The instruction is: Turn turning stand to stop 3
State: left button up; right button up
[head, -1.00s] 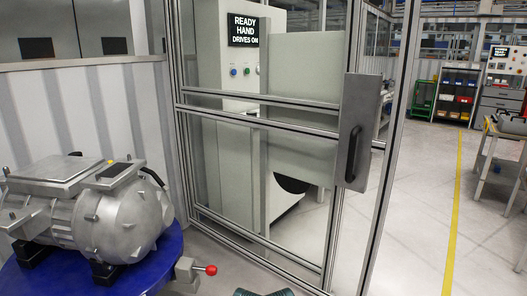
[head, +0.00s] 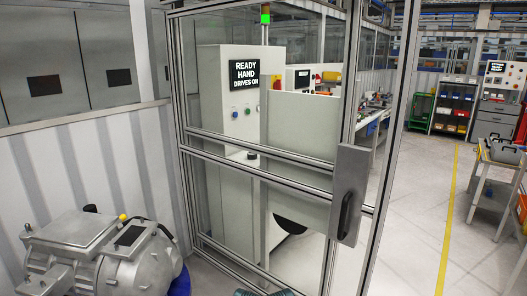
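The turning stand shows only as a small piece of its blue round top (head: 181,281) at the lower left. A grey cast-metal drive unit (head: 105,262) sits on it, cut off by the bottom edge of the picture. A small yellow cap (head: 123,217) and a black knob stand up at the back of the unit. The stand's stop markings and handle are out of view, so its position cannot be read. Neither of my grippers can be made out. A dark ribbed part (head: 268,292) just shows at the bottom edge; I cannot tell what it is.
A framed guard door (head: 262,165) with a grey handle plate (head: 349,195) stands in the middle. Behind it, a cabinet screen (head: 244,73) reads "READY HAND DRIVES ON". A green lamp (head: 265,14) is lit. Open floor (head: 415,225) with a yellow line lies right.

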aim_at(89, 253)
jog(key=u, duration=1.3)
jog(key=i+j, duration=0.35)
jog(key=j, duration=0.15)
jog(key=i+j+z, duration=0.1)
jog(key=i+j, duration=0.25)
jog(key=j, duration=0.15)
